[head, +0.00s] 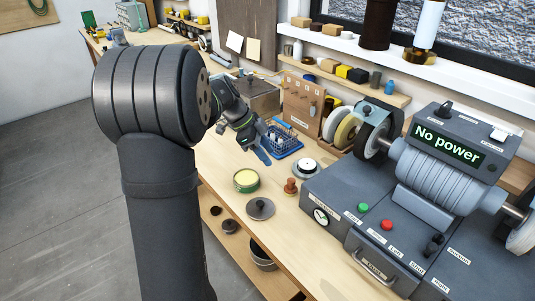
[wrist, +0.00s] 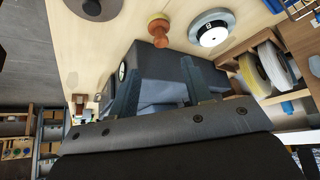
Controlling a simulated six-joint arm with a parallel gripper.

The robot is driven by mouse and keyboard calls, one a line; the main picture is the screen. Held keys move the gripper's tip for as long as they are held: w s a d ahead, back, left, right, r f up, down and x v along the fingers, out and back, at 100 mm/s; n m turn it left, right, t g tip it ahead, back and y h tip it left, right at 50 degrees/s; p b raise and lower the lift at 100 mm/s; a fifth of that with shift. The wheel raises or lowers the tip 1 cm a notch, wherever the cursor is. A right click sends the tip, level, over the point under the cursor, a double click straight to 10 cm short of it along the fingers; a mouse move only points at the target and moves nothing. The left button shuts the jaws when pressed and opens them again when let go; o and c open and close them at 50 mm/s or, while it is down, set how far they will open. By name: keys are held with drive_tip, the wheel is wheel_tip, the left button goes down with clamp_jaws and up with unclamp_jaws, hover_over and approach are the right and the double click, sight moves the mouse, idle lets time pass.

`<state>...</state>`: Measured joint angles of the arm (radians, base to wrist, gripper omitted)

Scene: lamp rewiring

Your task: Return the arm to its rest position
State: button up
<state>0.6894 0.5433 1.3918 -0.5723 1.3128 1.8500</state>
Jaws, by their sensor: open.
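My arm rises in the left of the head view and reaches toward the workbench (head: 222,160). My gripper (head: 254,151) is above the back part of the bench, in front of a blue wire basket (head: 287,144). In the wrist view, my gripper (wrist: 158,72) shows two dark blue fingers spread well apart with nothing held between them. The grey machine (wrist: 155,85) shows behind and between the fingers. No marker of a rest position is visible.
The grey machine (head: 325,190) with a "No power" display (head: 447,144) fills the bench's right side. An open tin (head: 246,180), a dark lid (head: 261,208), a wooden knob (head: 291,186) and a round disc (head: 305,168) stand nearby. Open floor (head: 60,190) lies left.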

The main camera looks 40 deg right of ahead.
sight(293, 180)
drive_tip(key=x, duration=1.2)
drive_tip(key=shift+a, duration=0.15)
drive_tip(key=shift+w+r, duration=0.1)
drive_tip(key=shift+r, duration=1.55)
